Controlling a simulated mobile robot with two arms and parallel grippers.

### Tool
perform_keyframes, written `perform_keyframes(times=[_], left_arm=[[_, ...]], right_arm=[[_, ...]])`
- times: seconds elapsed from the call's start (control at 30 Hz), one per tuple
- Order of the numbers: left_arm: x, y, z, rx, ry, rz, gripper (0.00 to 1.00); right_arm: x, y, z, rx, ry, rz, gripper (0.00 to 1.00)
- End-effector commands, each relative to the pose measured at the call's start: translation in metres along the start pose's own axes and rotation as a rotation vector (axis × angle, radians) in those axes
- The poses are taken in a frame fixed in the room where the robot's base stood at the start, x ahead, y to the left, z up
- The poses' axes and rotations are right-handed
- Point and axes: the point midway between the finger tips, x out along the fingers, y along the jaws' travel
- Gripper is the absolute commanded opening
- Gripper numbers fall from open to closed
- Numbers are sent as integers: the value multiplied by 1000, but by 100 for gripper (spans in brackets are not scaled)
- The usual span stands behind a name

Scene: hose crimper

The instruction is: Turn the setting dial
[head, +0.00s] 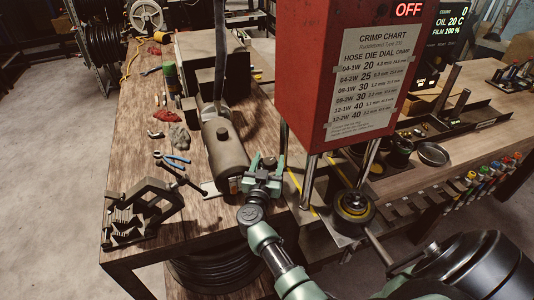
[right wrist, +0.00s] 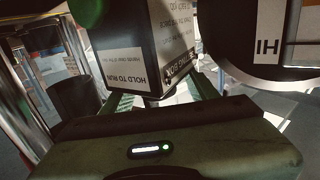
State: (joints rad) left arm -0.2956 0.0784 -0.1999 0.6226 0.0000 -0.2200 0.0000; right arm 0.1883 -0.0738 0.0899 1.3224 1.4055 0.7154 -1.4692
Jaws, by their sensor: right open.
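My right gripper (head: 264,176) is open at the end of the grey-black cylinder (head: 225,155) on the left bench. In the right wrist view its green fingers (right wrist: 163,92) lie on both sides of the lower end of a dark box (right wrist: 150,50). The box carries upside-down labels, one reading "HOLD TO RUN". A small dark part shows between the fingers, mostly hidden by the gripper body. I cannot make out the setting dial for certain; no dial markings show. My left gripper is in neither view.
The red crimper housing (head: 340,60) with its crimp chart (head: 366,85) stands just right of the gripper, its display reading OFF. A black ring with yellow (head: 353,206) sits below it. Blue-handled pliers (head: 176,162) and a black vise-like fixture (head: 140,210) lie left. A black round body labelled "HI" (right wrist: 268,45) is close by.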

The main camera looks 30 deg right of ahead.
Motion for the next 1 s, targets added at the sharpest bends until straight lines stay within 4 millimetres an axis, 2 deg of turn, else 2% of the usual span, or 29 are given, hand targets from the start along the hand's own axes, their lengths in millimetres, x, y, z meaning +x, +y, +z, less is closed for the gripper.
perform_keyframes(times=[0.1,0.27,0.37,0.4,0.5,0.77,1.0], left_arm=[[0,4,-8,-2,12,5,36],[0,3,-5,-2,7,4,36],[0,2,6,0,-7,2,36],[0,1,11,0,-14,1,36],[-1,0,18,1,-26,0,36],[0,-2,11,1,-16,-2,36],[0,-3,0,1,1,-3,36]], right_arm=[[0,2,0,-1,0,0,59],[0,2,0,-1,0,0,59],[0,2,0,-1,0,0,34],[0,2,0,-1,0,0,23],[0,2,0,-1,0,0,0],[1,3,0,-1,0,-21,0],[1,4,0,-2,1,-137,0]])
